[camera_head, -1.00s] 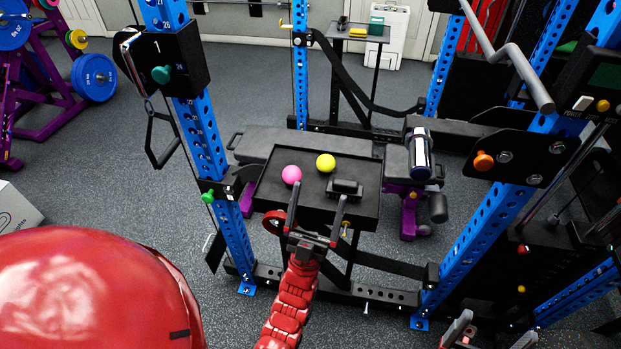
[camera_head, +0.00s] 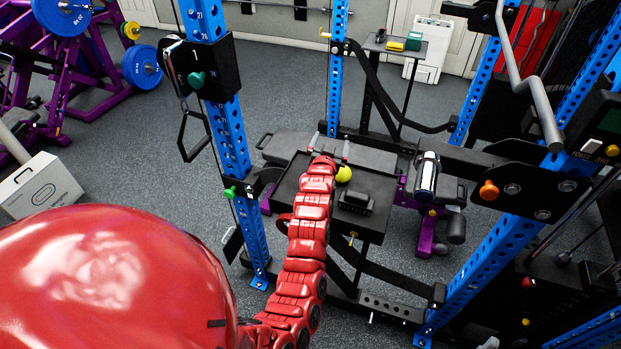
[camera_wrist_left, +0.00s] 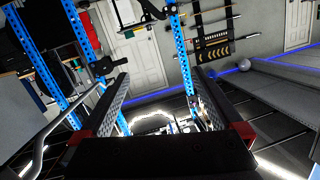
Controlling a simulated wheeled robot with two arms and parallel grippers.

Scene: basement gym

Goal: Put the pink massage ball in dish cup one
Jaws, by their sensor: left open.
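My left gripper (camera_head: 330,143) is open at the far side of the black tray table (camera_head: 377,190), at the end of my red arm. In the left wrist view its two fingers (camera_wrist_left: 160,78) are spread with nothing between them. The yellow ball (camera_head: 343,174) sits on the tray just right of my arm. The pink massage ball is not visible now; my arm covers the part of the tray where it lay earlier. I cannot make out dish cup one.
A dark block-like object (camera_head: 355,200) lies on the tray. Blue rack posts (camera_head: 228,140) flank the tray on both sides. A small rear table (camera_head: 392,44) holds yellow and green items. Open floor lies at left.

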